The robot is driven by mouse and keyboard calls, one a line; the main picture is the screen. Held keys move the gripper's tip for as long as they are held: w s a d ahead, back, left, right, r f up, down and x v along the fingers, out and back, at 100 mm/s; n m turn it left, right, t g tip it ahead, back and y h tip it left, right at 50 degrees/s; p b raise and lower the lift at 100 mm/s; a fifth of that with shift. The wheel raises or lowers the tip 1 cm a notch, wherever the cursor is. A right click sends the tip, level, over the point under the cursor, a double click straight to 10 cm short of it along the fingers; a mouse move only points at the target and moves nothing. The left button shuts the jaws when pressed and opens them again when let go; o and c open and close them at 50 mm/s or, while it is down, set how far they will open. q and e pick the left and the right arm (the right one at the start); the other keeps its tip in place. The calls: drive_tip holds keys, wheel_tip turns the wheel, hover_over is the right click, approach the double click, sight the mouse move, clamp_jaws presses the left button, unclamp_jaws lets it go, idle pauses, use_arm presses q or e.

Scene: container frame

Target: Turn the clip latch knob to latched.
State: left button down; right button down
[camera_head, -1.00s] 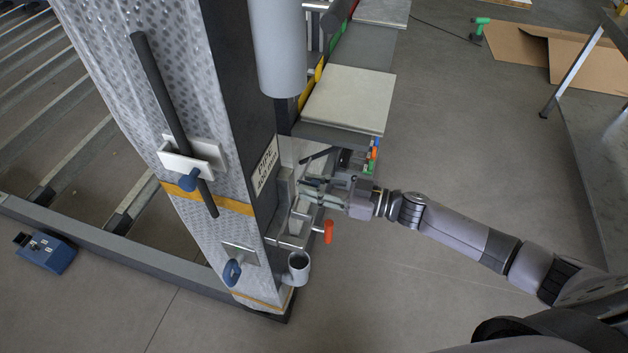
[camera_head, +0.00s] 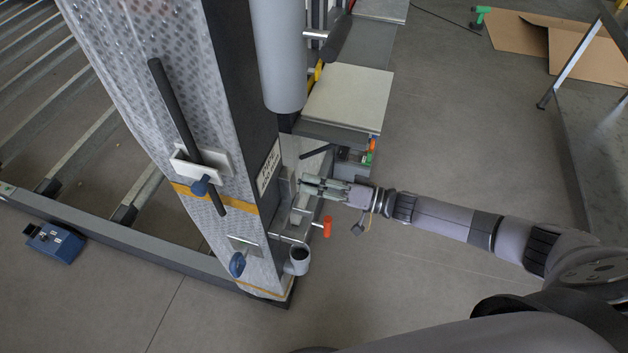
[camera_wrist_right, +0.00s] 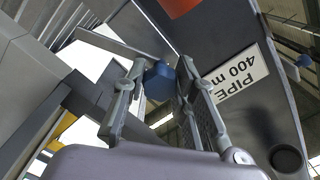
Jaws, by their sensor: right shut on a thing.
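My right gripper (camera_head: 308,187) reaches in from the right to the side face of the upright post (camera_head: 265,150). In the right wrist view its two fingers (camera_wrist_right: 155,85) are closed around a blue knob (camera_wrist_right: 158,80), which looks like the clip latch knob. In the head view the gripper hides this knob, and I cannot tell its turn angle. A sign reading PIPE 400 (camera_wrist_right: 240,76) is beside it in the wrist view. My left gripper is not in view.
An orange-red handle (camera_head: 327,226) and a grey cup (camera_head: 298,260) stick out just below the gripper. A large grey pipe (camera_head: 280,55) stands above. Other blue knobs (camera_head: 199,186) (camera_head: 237,264) sit on the post's front face.

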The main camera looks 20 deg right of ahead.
drive_tip(key=m, duration=0.5)
drive_tip(key=shift+f, duration=0.1)
idle(0.5)
drive_tip(key=c, duration=1.3)
unclamp_jaws()
drive_tip(key=v, duration=1.2)
